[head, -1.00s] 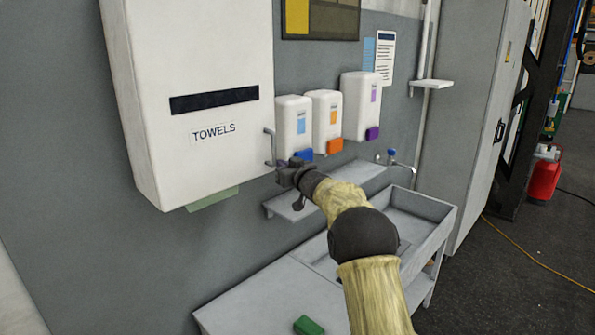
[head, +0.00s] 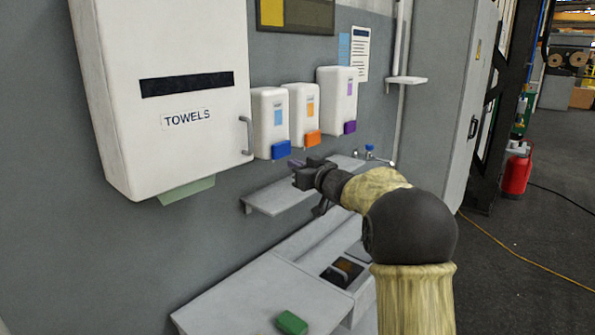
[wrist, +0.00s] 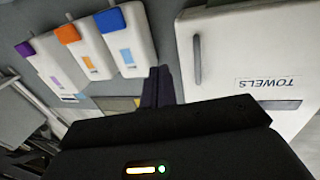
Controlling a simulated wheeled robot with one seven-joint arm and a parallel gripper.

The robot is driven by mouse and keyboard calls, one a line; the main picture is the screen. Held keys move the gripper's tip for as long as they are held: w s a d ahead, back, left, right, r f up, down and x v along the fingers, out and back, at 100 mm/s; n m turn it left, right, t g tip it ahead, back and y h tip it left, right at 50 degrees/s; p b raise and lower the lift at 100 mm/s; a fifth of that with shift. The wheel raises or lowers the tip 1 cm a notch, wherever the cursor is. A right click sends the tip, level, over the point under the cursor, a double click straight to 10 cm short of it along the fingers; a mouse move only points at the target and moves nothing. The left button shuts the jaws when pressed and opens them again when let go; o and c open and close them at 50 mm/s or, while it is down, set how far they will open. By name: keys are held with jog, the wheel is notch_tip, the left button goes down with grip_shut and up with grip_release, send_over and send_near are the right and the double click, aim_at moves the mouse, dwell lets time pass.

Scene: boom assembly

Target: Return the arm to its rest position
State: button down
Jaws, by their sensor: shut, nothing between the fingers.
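My gripper (head: 297,173) is in the middle of the head view, at the end of my arm, in front of the wall shelf and below the soap dispensers. It is shut, with nothing held. In the wrist view its dark fingers (wrist: 158,87) stand together between the dispensers and the towel cabinet, and that view is turned upside down. In the head view my arm bends at a dark joint and comes down to the bottom edge, hiding part of the sink.
The white towel cabinet (head: 165,95) hangs at left. Dispensers with blue (head: 270,120), orange (head: 301,112) and purple (head: 338,98) levers line the wall. A grey shelf (head: 270,198) is below. A green block (head: 291,322) lies on the counter (head: 235,300). Open floor is at right.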

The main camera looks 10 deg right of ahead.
jog(key=s+d+f+m+g+h, duration=0.2)
jog(key=s+f+m+h, duration=0.15)
jog(key=s+f, duration=0.35)
jog(key=s+d+f+m+g+h, duration=0.2)
jog(key=s+f+h, duration=0.2)
jog(key=s+f, duration=0.3)
jog(key=s+a+f+g, duration=0.1)
jog(key=s+f+g, duration=0.3)
jog(key=s, duration=0.9)
jog(key=s+a+f+g, duration=0.1)
jog(key=s+f+g, duration=0.4)
jog(key=s+f, duration=0.5)
jog(key=s, duration=0.3)
jog(key=shift+a+h+b, duration=0.35)
jog(key=shift+s, duration=0.1)
